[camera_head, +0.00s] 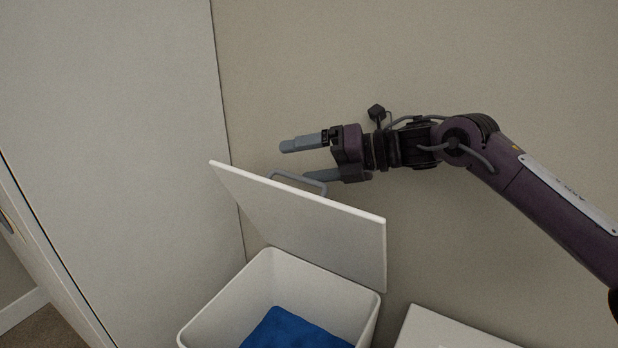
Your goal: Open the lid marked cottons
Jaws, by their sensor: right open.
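A white bin (266,284) stands at the bottom middle with its white lid (316,227) tilted up and open, hinged at the back. A grey loop handle (298,180) sticks up behind the lid's top edge. No marking is readable on the side of the lid that shows. Blue cloth (290,332) lies in the bin. My right gripper (296,160) is open, above and behind the lid, its fingers pointing left. Its lower finger is close to the handle; I cannot tell whether they touch. My left gripper is not in view.
A second white box or lid (452,332), apparently closed, stands at the bottom right. A pale tall panel (120,130) rises at the left, close to the bin. A beige wall (480,60) is behind.

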